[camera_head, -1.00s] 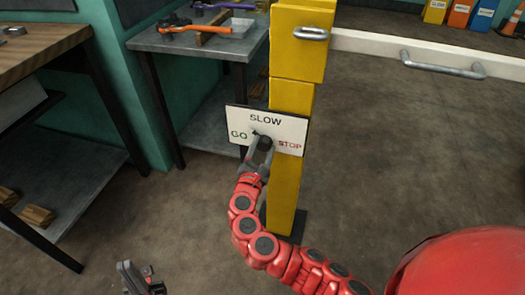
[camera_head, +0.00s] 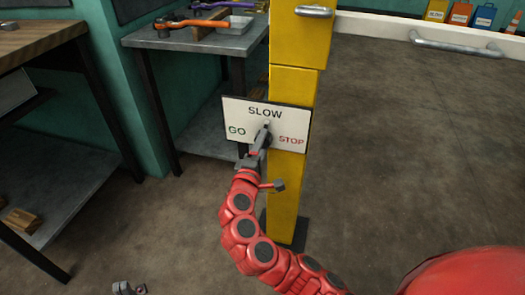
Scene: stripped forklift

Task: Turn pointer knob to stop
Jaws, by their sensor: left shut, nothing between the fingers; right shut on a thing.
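A white sign (camera_head: 240,115) reads GO at the left, SLOW at the top and STOP at the right. It is mounted on a yellow post (camera_head: 290,185). The dark pointer knob (camera_head: 266,128) is at the middle of the sign, and its pointer appears to point up toward SLOW. My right gripper (camera_head: 263,140) is shut on the knob and rolled sideways; its fingers hide part of the knob. My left gripper (camera_head: 129,289) is shut and empty at the bottom edge, mostly cut off, far from the sign.
A grey metal table (camera_head: 205,42) with an orange-handled tool (camera_head: 190,23) and a tray stands behind the sign. A wooden-topped bench (camera_head: 45,35) is at the left. A white barrier with a metal handle (camera_head: 455,47) runs at the back right. The floor at right is clear.

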